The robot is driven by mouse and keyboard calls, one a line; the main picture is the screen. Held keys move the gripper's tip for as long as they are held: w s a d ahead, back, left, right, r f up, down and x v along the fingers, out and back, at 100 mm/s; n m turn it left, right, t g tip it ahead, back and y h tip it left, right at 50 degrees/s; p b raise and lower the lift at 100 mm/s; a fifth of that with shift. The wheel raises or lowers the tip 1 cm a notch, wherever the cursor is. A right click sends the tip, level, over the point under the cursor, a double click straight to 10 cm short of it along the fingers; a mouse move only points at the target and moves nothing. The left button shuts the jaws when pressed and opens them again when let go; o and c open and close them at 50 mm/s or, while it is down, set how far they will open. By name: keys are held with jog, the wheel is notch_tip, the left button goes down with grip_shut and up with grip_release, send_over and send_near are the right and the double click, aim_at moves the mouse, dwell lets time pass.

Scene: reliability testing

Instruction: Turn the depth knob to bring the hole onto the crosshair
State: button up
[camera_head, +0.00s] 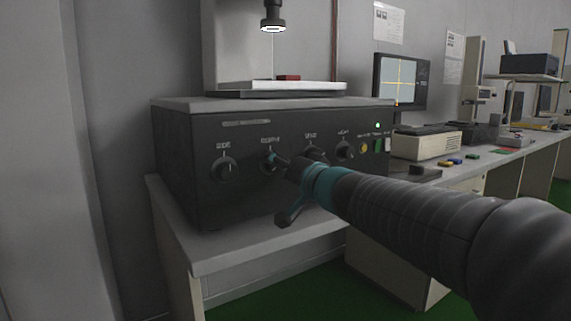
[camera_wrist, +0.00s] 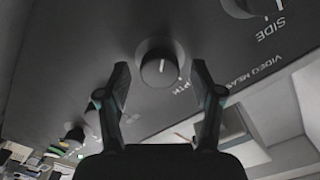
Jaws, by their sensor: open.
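The depth knob (camera_wrist: 158,70) is a round dark knob with a white pointer line, beside a partly hidden label ending in "PTH". In the wrist view it lies between and just beyond the two fingertips of my gripper (camera_wrist: 160,64), with gaps on both sides. My gripper (camera_head: 281,187) is open and empty in front of the dark control box (camera_head: 250,195). In the head view a finger partly covers the depth knob (camera_head: 269,162). The monitor (camera_head: 399,80) shows a yellow crosshair on a pale screen. The hole is too small to make out clearly.
The side knob (camera_head: 223,168) is left of the depth knob; two more knobs, including the light knob (camera_head: 344,150), are to its right. A red part (camera_head: 288,78) lies on the stage above. The bench (camera_head: 225,254) is clear in front of the box.

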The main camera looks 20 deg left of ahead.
jog(key=shift+w+a, duration=0.25)
jog(key=c, duration=1.1)
jog(key=shift+c, duration=0.2)
jog(key=shift+m+b, duration=0.3)
